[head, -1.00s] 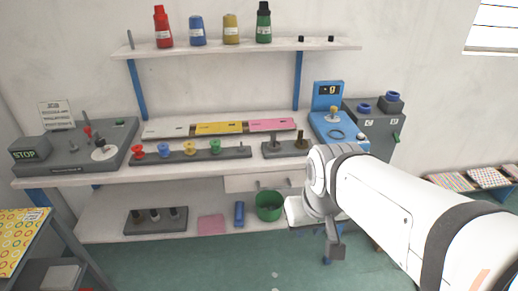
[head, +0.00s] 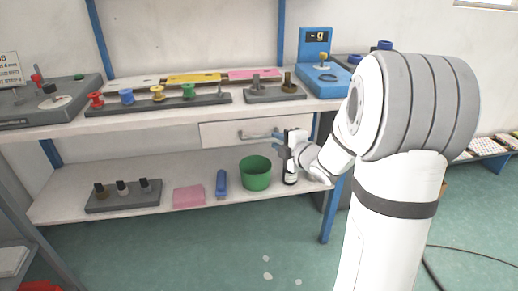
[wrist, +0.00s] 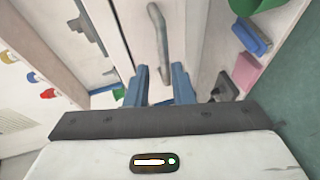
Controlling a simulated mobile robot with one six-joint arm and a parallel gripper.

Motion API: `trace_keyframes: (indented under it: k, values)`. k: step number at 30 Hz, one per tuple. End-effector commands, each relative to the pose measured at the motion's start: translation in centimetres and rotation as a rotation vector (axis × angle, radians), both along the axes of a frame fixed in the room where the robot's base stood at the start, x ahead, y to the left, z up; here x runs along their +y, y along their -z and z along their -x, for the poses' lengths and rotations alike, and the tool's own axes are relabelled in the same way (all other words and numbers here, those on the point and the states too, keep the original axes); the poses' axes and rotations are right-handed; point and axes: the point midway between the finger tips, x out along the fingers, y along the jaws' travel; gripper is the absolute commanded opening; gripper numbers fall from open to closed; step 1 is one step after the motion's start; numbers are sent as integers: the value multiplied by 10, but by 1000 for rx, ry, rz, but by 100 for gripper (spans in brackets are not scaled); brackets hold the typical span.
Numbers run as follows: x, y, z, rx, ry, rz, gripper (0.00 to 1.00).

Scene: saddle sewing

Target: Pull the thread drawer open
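The thread drawer (head: 222,133) has a white front under the tabletop and looks shut. Its grey bar handle (head: 255,136) runs across the front. In the wrist view the drawer front (wrist: 122,35) and the handle (wrist: 158,40) lie straight ahead of my gripper (wrist: 162,75). The two blue fingers are apart with nothing held between them. The handle's near end lines up with the gap between the fingers; I cannot tell whether they touch it. In the head view my gripper (head: 278,142) is at the right end of the handle, and my wrist hides the drawer's right part.
Below the drawer, the lower shelf (head: 90,207) holds a green bin (head: 255,173), a blue object (head: 221,184), a pink pad (head: 189,197) and a dark rack (head: 123,196). A blue table leg (head: 331,215) stands at the right.

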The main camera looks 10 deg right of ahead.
Motion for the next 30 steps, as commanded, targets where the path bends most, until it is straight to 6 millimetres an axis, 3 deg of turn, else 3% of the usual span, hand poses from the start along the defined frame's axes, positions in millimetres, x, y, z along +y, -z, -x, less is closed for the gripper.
trace_keyframes:
  k: [1,5,18,30]
  values:
    - [1,10,-1,-17,-22,8,22]
    - [6,11,-7,-44,-53,17,22]
    - [31,22,-64,-42,-53,17,22]
    - [35,22,-72,-42,-52,16,22]
